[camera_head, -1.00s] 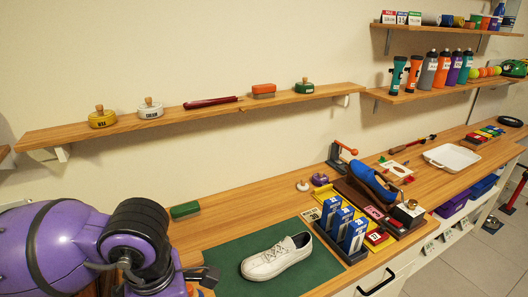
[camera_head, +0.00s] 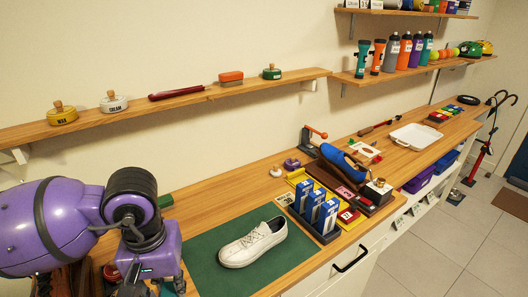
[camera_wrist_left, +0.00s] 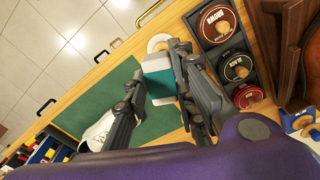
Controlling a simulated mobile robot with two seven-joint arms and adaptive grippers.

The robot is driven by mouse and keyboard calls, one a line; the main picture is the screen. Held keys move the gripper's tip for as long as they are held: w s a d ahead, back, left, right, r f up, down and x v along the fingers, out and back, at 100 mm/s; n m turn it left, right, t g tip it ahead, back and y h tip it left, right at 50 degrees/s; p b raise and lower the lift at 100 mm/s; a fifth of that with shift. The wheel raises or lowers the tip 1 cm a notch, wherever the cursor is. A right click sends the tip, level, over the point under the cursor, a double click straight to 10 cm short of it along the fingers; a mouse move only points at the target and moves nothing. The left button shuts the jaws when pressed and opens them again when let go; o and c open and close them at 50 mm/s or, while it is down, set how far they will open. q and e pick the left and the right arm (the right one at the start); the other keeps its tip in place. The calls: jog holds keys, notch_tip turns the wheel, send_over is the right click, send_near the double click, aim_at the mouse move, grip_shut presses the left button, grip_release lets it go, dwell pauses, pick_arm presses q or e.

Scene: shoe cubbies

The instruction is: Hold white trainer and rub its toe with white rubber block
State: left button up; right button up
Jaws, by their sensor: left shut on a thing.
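The white trainer (camera_head: 252,243) lies sole down on a green mat (camera_head: 205,262), its toe toward the lower left. It shows partly in the left wrist view (camera_wrist_left: 98,132), behind a finger. My left gripper (camera_wrist_left: 160,80) is shut on a small block (camera_wrist_left: 158,66) with a pale end and a teal body, which I take to be the white rubber block. In the head view my left arm is left of the trainer, apart from it, and the fingers are mostly hidden at the bottom edge. My right gripper is not in view.
Blue boxes in a dark rack (camera_head: 328,232) stand right of the trainer. In the wrist view, a dark tray of round polish tins (camera_wrist_left: 236,66) is close beside the gripper. The mat around the trainer is clear.

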pick_arm(q)
jog(key=w, duration=0.1)
jog(key=w+d+r+m, duration=0.1)
jog(key=w+r+m, duration=0.1)
jog(key=shift+w+d+r, duration=0.15)
jog(key=shift+w+d, duration=0.2)
jog(key=shift+a, duration=0.1)
dwell(0.3)
